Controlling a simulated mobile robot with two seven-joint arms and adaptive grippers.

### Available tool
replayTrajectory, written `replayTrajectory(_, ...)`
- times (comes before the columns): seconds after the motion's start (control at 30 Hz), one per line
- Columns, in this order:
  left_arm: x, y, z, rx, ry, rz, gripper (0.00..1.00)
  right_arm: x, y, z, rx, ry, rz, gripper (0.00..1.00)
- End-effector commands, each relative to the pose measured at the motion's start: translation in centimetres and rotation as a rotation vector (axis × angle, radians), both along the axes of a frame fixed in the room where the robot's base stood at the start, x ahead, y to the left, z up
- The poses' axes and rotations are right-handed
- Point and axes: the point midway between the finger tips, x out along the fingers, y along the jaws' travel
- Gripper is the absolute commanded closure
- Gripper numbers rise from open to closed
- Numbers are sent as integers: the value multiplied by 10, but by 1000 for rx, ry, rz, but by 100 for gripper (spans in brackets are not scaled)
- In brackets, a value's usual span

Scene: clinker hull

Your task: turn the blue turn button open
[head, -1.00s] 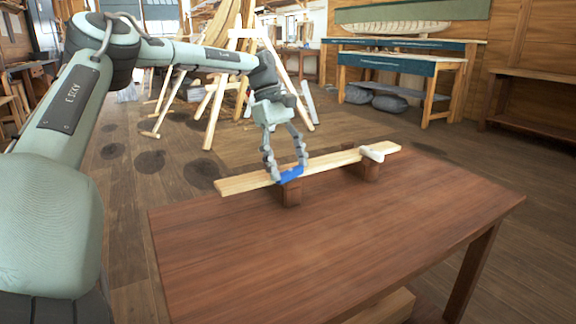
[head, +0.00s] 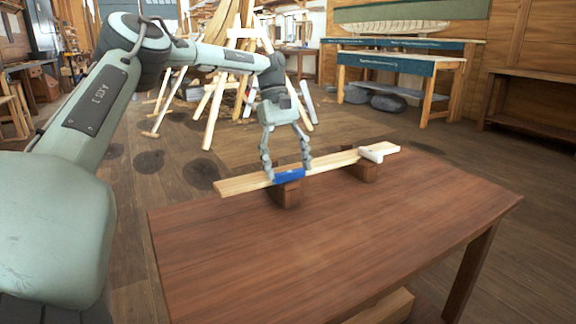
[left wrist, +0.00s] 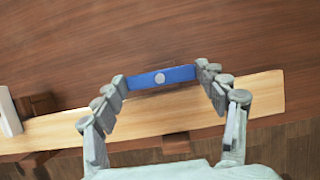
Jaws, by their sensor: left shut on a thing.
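The blue turn button (head: 289,176) is a short bar at the near edge of a pale wooden plank (head: 240,185), above a brown block (head: 286,194). It lies roughly along the plank. In the left wrist view the blue button (left wrist: 178,74) has a round grey pivot at its middle. My left gripper (head: 290,173) reaches down from above, its fingers spread to the button's length. In the left wrist view my left gripper (left wrist: 162,78) has one fingertip at each end of the button and is shut on it. My right gripper is not in view.
A white turn button (head: 376,153) sits farther right on the plank, above a second block (head: 362,172). The reddish-brown table (head: 330,235) is bare in front. Trestles and benches (head: 400,62) stand well behind.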

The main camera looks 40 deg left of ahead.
Motion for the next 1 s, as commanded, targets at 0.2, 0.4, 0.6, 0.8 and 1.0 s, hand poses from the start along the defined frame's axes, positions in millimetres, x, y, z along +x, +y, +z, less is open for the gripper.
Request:
replayTrajectory(0.2,0,1,0,3,-3,-1,17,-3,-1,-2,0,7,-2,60)
replayTrajectory(0.4,0,0,0,2,-2,-1,7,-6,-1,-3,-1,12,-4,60)
replayTrajectory(0.6,0,1,1,2,-1,0,7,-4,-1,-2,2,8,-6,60)
replayTrajectory(0.8,3,8,20,2,-4,1,7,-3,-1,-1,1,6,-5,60)
replayTrajectory(1.0,7,21,51,4,-2,3,7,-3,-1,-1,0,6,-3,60)
